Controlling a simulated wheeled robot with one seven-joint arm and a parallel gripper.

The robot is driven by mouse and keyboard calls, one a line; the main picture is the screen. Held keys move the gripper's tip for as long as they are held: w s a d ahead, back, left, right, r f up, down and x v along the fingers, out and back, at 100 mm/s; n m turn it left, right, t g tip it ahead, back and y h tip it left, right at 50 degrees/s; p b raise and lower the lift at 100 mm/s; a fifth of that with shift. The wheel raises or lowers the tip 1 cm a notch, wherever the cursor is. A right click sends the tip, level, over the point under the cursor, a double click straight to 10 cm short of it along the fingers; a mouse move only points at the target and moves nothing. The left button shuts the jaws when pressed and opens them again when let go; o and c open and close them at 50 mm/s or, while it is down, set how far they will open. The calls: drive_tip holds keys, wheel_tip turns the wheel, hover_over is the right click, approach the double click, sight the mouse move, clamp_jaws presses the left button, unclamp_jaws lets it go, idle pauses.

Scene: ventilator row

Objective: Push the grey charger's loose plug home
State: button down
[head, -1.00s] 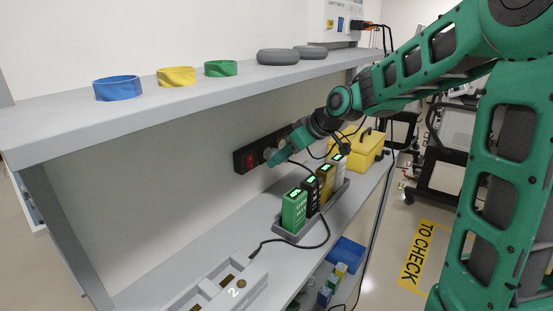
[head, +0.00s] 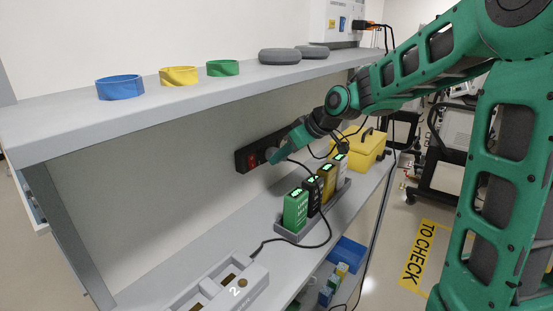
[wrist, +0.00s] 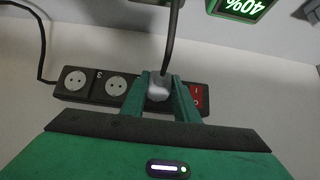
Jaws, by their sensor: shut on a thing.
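The grey plug (wrist: 158,88) sits at the socket nearest the red switch of the black power strip (wrist: 98,86). My gripper (wrist: 163,84) is shut on the plug, one green finger on each side of it. A dark cord rises from the plug. I cannot tell whether a gap remains between plug and socket. In the head view my gripper (head: 274,156) is at the wall strip (head: 241,160), and my fingers largely hide the plug. The grey charger (head: 252,284), marked 2, stands on the lower shelf with a dark cable running from it.
Several batteries, a green one (head: 295,212) among them, stand in a grey holder (head: 284,234) below the strip. A yellow toolbox (head: 366,151) is behind. The upper shelf (head: 190,100) overhangs and carries coloured rings. The strip's red switch (wrist: 197,96) is close beside my fingers.

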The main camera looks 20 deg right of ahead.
idle(0.4)
drive_tip(key=c, duration=1.3)
unclamp_jaws()
drive_tip(key=shift+a, duration=0.1)
drive_tip(key=v, duration=1)
drive_tip(key=s+d+f+m+g+h, duration=0.1)
drive_tip(key=s+d+f+m, duration=0.3)
drive_tip(key=s, duration=0.7)
drive_tip(key=s+d+f+m+g+h, duration=0.2)
drive_tip(key=s+d+f+m, duration=0.3)
drive_tip(key=s, duration=0.7)
drive_tip(key=s+d+f+m+g+h, duration=0.1)
drive_tip(key=s+d+f+m+g, duration=0.3)
drive_tip(key=s, duration=0.7)
drive_tip(key=shift+s+d+f+m+h, duration=0.3)
drive_tip(key=shift+s+d+f+h, duration=0.15)
drive_tip(key=shift+d, duration=0.4)
